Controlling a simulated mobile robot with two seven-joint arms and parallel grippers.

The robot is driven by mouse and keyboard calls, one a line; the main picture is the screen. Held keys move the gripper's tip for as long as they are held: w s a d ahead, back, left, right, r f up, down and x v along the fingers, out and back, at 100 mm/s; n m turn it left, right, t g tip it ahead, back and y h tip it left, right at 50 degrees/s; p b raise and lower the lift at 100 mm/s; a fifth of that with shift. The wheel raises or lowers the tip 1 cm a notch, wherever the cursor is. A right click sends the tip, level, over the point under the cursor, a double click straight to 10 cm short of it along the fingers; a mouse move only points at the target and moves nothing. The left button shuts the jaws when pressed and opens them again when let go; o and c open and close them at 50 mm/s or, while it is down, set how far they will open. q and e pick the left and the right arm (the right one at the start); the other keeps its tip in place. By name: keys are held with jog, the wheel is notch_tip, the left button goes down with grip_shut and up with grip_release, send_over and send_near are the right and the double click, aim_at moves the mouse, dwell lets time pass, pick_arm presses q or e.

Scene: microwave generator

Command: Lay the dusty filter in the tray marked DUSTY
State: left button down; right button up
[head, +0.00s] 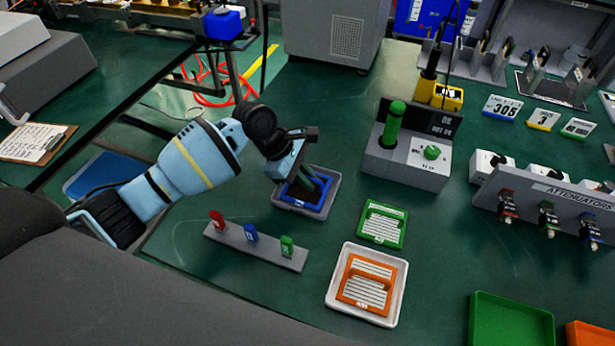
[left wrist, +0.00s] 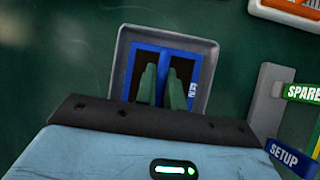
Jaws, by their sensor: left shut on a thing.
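The blue-framed filter (head: 304,207) has a dark panel and sits inside the rim of a small grey tray (head: 284,206). In the left wrist view the filter (left wrist: 139,62) shows within the tray (left wrist: 120,57). My left gripper (head: 313,184) reaches down over it, its green fingers (left wrist: 162,92) shut on the filter's blue middle bar. I cannot tell whether the filter rests on the tray floor. No DUSTY mark is readable on this tray. My right gripper is not in view.
An orange filter (head: 366,283) lies in a white tray (head: 334,302). A green filter (head: 382,225) lies on the green bench beside it. A grey bar with red, blue and green tags (head: 262,250) stands in front of the tray. A grey generator box (head: 405,165) stands behind.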

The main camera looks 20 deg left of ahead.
pick_arm(q)
jog(key=c, duration=1.5)
grip_release()
jog(key=shift+f, duration=0.1)
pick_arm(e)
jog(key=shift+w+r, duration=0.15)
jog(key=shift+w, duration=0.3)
